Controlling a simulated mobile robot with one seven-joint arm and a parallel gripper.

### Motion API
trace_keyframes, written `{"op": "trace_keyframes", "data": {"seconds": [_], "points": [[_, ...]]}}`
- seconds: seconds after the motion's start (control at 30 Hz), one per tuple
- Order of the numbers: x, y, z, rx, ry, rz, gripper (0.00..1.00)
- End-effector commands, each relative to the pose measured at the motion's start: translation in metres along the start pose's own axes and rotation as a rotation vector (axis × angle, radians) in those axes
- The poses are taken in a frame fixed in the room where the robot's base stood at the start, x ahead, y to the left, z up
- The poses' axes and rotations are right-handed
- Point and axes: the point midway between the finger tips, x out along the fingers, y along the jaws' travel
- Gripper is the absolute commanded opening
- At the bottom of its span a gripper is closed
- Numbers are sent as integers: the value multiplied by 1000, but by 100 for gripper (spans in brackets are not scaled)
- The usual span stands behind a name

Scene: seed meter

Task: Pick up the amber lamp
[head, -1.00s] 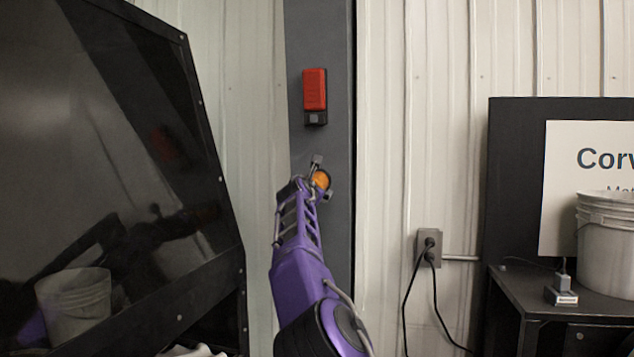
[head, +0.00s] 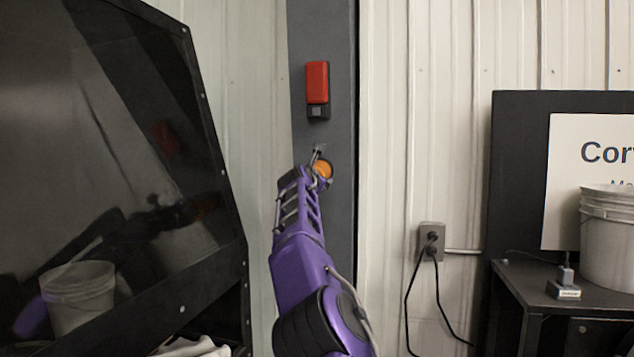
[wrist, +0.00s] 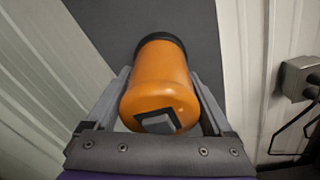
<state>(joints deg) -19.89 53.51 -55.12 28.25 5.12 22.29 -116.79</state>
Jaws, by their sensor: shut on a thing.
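The amber lamp (head: 323,169) is an orange cylinder at the end of my purple arm, in front of the dark grey post. In the wrist view the amber lamp (wrist: 160,85) fills the middle, with a dark band at its far end and a dark square on its near end. My gripper (head: 319,165) is shut on it, and in the wrist view the fingers of my gripper (wrist: 165,95) lie along both sides of the lamp. I cannot tell whether the lamp's far end touches the post.
A red device (head: 317,83) is mounted on the post (head: 340,220) above the lamp. A large dark glossy panel (head: 110,150) stands close on the left. On the right are an outlet with cords (head: 431,241), a dark bench (head: 540,290) and a white bucket (head: 608,235).

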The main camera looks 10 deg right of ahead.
Motion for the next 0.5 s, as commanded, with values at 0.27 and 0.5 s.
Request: {"op": "trace_keyframes", "data": {"seconds": [0.27, 0.5], "points": [[-43, 11, 18, 4, -1, 5, 20], [-88, 21, 39, 4, 2, 5, 20]]}}
